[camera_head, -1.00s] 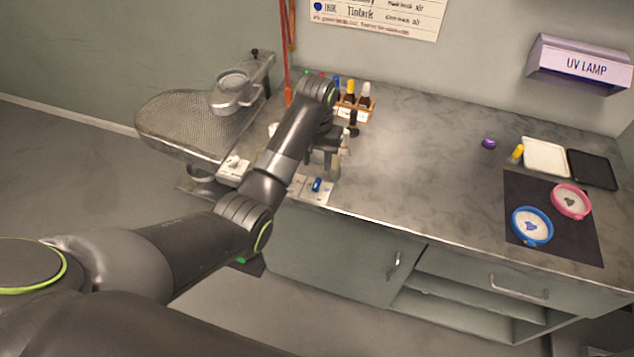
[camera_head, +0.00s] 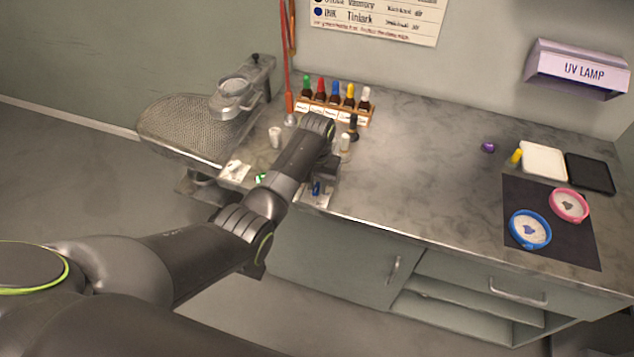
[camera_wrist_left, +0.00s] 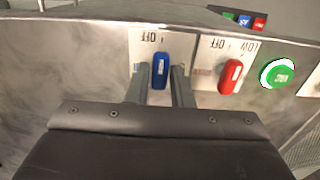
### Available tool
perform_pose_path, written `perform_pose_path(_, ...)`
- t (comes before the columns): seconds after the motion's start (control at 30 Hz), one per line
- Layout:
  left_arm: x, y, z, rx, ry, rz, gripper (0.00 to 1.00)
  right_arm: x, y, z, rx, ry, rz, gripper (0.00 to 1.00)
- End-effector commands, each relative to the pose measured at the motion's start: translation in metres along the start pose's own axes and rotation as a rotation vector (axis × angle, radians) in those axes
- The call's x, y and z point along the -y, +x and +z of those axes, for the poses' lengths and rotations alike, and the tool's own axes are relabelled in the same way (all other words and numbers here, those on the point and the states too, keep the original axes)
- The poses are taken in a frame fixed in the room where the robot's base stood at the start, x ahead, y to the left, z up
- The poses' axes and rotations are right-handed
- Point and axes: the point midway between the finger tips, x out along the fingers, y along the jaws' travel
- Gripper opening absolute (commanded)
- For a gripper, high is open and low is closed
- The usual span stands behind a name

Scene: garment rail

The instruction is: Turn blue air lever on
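The blue air lever (camera_wrist_left: 160,72) is on the counter's front edge, on a white plate marked OFF. It points roughly upright in the left wrist view, and its blue also shows beside my gripper in the head view (camera_head: 316,188). My left gripper (camera_wrist_left: 161,80) is open, with one finger on each side of the lever and a narrow gap at each side. In the head view my left gripper (camera_head: 322,178) is partly hidden by its own wrist. My right gripper is not in view.
A red lever (camera_wrist_left: 231,77) and a green button (camera_wrist_left: 279,75) sit right of the blue lever in the wrist view. A rack of ink bottles (camera_head: 335,108) stands behind my arm. A white cup (camera_head: 275,136) and a dark bottle (camera_head: 353,127) are near. The middle counter is clear.

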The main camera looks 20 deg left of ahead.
Motion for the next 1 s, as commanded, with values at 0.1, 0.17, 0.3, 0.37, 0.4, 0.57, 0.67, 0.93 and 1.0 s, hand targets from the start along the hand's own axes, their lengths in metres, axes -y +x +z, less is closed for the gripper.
perform_pose_path(0.1,0.0,0.0,0.0,0.0,0.0,0.0,0.04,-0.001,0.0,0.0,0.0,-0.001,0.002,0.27)
perform_pose_path(0.17,0.0,0.0,0.0,0.0,0.0,0.0,0.0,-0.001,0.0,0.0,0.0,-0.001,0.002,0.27)
perform_pose_path(0.3,0.0,-0.001,0.0,0.0,0.002,0.0,0.0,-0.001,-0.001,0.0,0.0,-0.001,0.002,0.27)
perform_pose_path(0.37,0.0,-0.001,0.0,0.0,0.008,0.0,0.0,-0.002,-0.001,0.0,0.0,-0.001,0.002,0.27)
perform_pose_path(0.4,0.0,-0.001,0.0,0.0,0.014,0.0,0.0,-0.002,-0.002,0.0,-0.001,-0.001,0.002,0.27)
perform_pose_path(0.57,0.0,-0.003,0.0,0.001,0.068,0.0,0.0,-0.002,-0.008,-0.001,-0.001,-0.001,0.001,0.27)
perform_pose_path(0.67,0.0,-0.003,0.0,0.001,0.125,0.0,0.0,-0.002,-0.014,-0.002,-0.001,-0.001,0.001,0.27)
perform_pose_path(0.93,0.0,-0.004,-0.001,0.0,0.355,0.0,0.0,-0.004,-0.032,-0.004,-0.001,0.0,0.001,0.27)
perform_pose_path(1.0,0.0,-0.004,0.0,0.001,0.422,0.0,0.0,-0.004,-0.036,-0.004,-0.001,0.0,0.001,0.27)
